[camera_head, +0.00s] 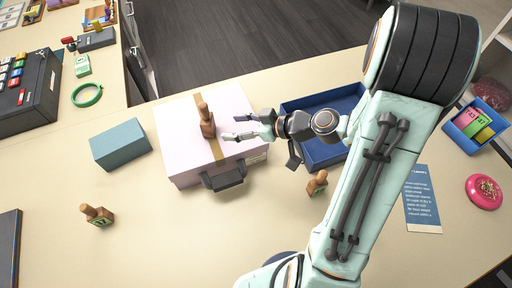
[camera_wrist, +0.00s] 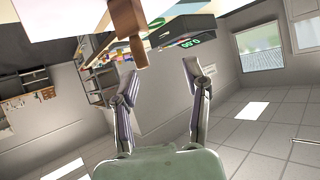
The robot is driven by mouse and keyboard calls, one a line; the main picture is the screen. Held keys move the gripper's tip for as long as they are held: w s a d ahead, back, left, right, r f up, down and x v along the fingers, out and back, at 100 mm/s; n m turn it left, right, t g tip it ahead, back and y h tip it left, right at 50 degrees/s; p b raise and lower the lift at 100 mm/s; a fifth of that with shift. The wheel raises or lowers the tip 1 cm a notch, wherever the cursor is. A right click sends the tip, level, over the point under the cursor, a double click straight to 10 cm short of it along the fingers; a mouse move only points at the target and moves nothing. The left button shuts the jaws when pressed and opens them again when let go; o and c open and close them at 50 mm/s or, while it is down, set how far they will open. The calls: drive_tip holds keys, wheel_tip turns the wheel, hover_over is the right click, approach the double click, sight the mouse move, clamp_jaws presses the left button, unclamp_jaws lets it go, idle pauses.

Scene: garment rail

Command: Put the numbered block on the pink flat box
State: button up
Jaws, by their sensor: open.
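The pink flat box (camera_head: 182,158) lies on the table with a tan band over its top. A brown wooden stamp-like block (camera_head: 206,122) stands on it; I cannot read a number on it. The same block shows in the wrist view (camera_wrist: 126,20), upper middle, beyond my fingertips. My gripper (camera_head: 235,127) is open and empty, just right of that block and apart from it; both fingers show in the wrist view (camera_wrist: 162,75). Another wooden block with a green marked face (camera_head: 99,216) lies at front left. A similar one (camera_head: 317,183) is right of the box.
A teal box (camera_head: 120,145) is left of the pink box. A dark blue tray (camera_head: 323,152) is behind my forearm. A blue card (camera_head: 422,198) and pink dish (camera_head: 484,191) lie right. The front table is mostly clear.

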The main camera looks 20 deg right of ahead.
drive_tip(key=s+a+g+h, duration=0.2)
drive_tip(key=s+a+g, duration=0.3)
drive_tip(key=s, duration=0.1)
drive_tip(key=s+d+r+m+g+h, duration=0.1)
drive_tip(key=s+d+r+m+h, duration=0.1)
drive_tip(key=s, duration=0.5)
drive_tip(key=s+d+r+m+g+h, duration=0.1)
drive_tip(key=s+r+m+g+h, duration=0.1)
drive_tip(key=s+m+h, duration=0.2)
drive_tip(key=s+m, duration=0.1)
drive_tip(key=s, duration=0.2)
drive_tip(key=shift+d+g, duration=0.3)
drive_tip(key=shift+d, duration=0.05)
drive_tip(key=shift+r, duration=0.1)
